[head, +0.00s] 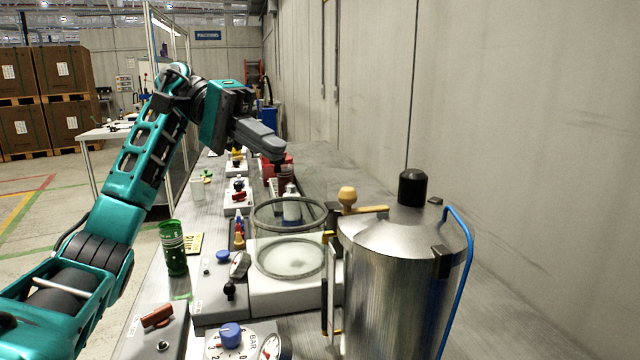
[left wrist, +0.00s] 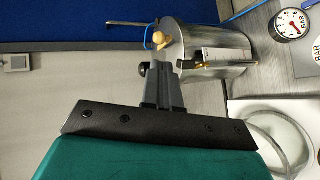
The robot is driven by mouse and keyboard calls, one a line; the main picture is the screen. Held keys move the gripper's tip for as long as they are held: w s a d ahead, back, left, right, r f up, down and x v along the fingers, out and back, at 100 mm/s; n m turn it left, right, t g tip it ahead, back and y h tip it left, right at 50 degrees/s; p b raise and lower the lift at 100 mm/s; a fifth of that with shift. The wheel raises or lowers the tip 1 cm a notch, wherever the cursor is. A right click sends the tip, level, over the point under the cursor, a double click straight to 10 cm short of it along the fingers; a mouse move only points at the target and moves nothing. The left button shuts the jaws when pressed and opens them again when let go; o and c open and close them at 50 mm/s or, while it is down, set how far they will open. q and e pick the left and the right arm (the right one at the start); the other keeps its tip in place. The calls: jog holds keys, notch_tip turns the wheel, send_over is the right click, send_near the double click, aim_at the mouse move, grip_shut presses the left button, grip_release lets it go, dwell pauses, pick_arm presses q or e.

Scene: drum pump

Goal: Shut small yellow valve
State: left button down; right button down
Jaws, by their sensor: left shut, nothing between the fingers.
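A steel drum (head: 400,270) with a black cap stands at the right of the bench, and it also shows in the left wrist view (left wrist: 222,50). A yellow lever (head: 366,209) and a tan knob (head: 347,197) sit at its upper left edge. A small yellow-orange fitting (head: 239,240) stands left of the glass ring. I cannot tell which of these is the small yellow valve. My left gripper (head: 274,148) is shut and empty, raised above the bench behind the glass ring. In the left wrist view, its fingers (left wrist: 159,68) point toward the drum. My right gripper is out of view.
A glass cylinder (head: 288,240) stands left of the drum. A green can (head: 173,250), a blue dial (head: 230,335) and a red switch (head: 157,317) are near the front left. A concrete wall (head: 500,120) bounds the right side. Space above the bench is clear.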

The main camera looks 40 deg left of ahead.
pick_arm(q)
jog(key=x, duration=0.9)
jog(key=shift+d, duration=0.15)
jog(key=shift+d, duration=0.1)
jog(key=shift+s+n+t, duration=0.2)
jog(key=shift+n+t, duration=0.1)
jog(key=shift+t, duration=0.1)
